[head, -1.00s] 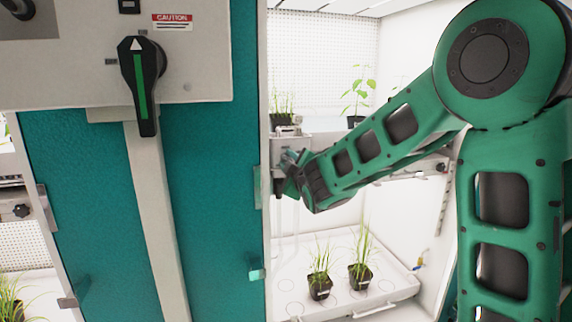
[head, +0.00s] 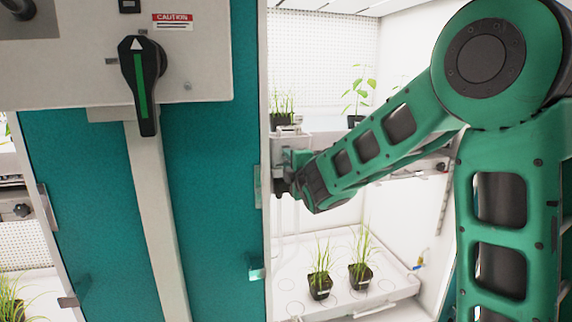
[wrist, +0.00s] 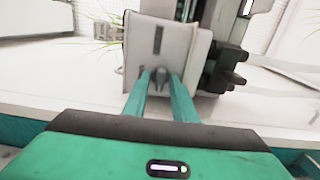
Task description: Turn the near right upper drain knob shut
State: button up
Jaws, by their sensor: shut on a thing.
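A pale drain box (wrist: 168,45) with a dark slot on its face fills the top middle of the wrist view. A small dark grey knob (wrist: 159,73) sits low on that face, between the two teal fingertips of my gripper (wrist: 161,80). My gripper is shut on the knob, with one finger at each side.
A teal panel (head: 205,200) with a black and green switch handle (head: 142,85) stands close to the left of my gripper. A lower tray (head: 385,287) holds two potted grasses (head: 320,284). A seedling pot (head: 355,121) stands on the upper level.

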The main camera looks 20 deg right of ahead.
jog(key=shift+a+f, duration=0.25)
jog(key=o, duration=0.6)
jog(key=shift+o, duration=0.2)
jog(key=shift+d+r, duration=0.1)
jog(key=s, duration=1)
jog(key=shift+s, duration=0.35)
